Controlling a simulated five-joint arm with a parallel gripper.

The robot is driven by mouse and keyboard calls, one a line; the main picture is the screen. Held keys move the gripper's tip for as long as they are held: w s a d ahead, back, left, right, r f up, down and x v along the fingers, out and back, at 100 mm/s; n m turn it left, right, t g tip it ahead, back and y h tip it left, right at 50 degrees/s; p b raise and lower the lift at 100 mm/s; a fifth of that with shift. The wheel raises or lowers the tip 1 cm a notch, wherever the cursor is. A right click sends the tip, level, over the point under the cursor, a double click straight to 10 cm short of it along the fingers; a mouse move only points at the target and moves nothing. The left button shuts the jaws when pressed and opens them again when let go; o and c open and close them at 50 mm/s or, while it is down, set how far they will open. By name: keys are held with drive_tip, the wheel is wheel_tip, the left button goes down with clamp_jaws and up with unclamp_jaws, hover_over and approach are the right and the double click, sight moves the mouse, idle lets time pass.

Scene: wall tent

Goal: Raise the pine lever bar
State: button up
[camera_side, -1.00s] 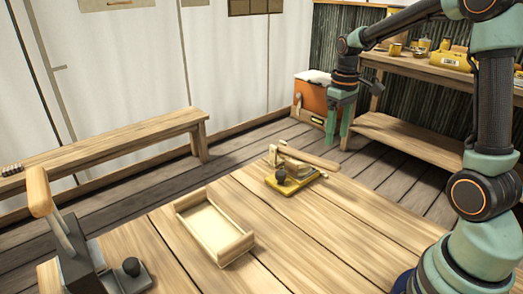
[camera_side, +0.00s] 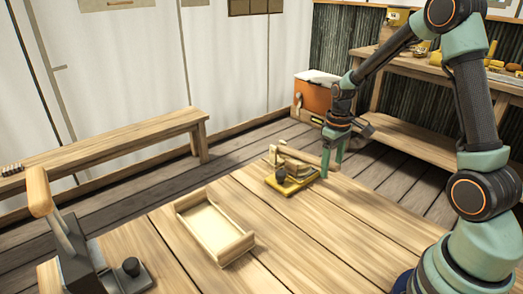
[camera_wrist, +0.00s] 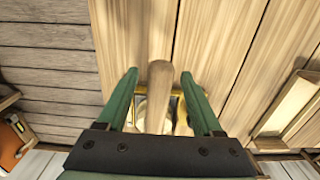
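The pale wooden lever bar (camera_side: 302,155) lies low and nearly level over a yellow base (camera_side: 302,189) with a dark knob, at the table's far edge. My gripper (camera_side: 330,172) is down at the bar's right end, fingers pointing down. In the wrist view the bar (camera_wrist: 160,85) lies between the two green fingers of my gripper (camera_wrist: 158,74), with a visible gap on each side. The gripper is open and holds nothing. Part of the bar is hidden behind the fingers in the side view.
A shallow wooden tray (camera_side: 181,206) sits mid-table. A grey lever device (camera_side: 76,268) with an upright wooden handle stands at the near left. A bench (camera_side: 110,150), an orange cooler (camera_side: 312,97) and a shelf (camera_side: 400,137) stand beyond the table.

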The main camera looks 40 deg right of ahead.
clamp_jaws()
drive_tip(key=shift+r, duration=0.1)
idle(1.2)
